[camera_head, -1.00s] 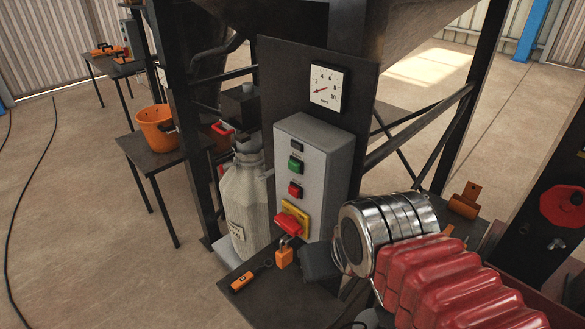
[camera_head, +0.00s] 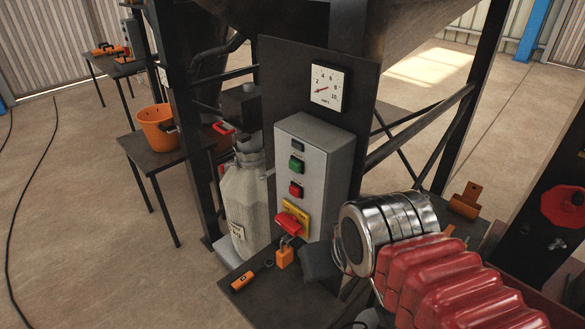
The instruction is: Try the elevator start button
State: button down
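A grey control box (camera_head: 313,170) stands upright on a dark panel near the middle of the view. Its face carries a green button (camera_head: 296,164) above a red button (camera_head: 296,189), with a small dark window or lamp (camera_head: 297,146) at the top. I cannot read which button is the elevator start. Lower down is a red rotary handle (camera_head: 290,226) on a yellow plate (camera_head: 297,212). An orange padlock (camera_head: 285,257) is just below the handle; I cannot tell whether it hangs or rests.
A dial gauge (camera_head: 328,87) is above the box. A metal banded barrel (camera_head: 389,230) and red ribbed parts (camera_head: 445,275) crowd the lower right. A small table (camera_head: 248,303) bears an orange-black tag (camera_head: 243,282). An orange bucket (camera_head: 153,126) stands left; floor is open there.

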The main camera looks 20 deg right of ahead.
aim_at(295, 166)
jog(key=u, duration=0.7)
jog(key=k, duration=0.35)
jog(key=u, duration=2.25)
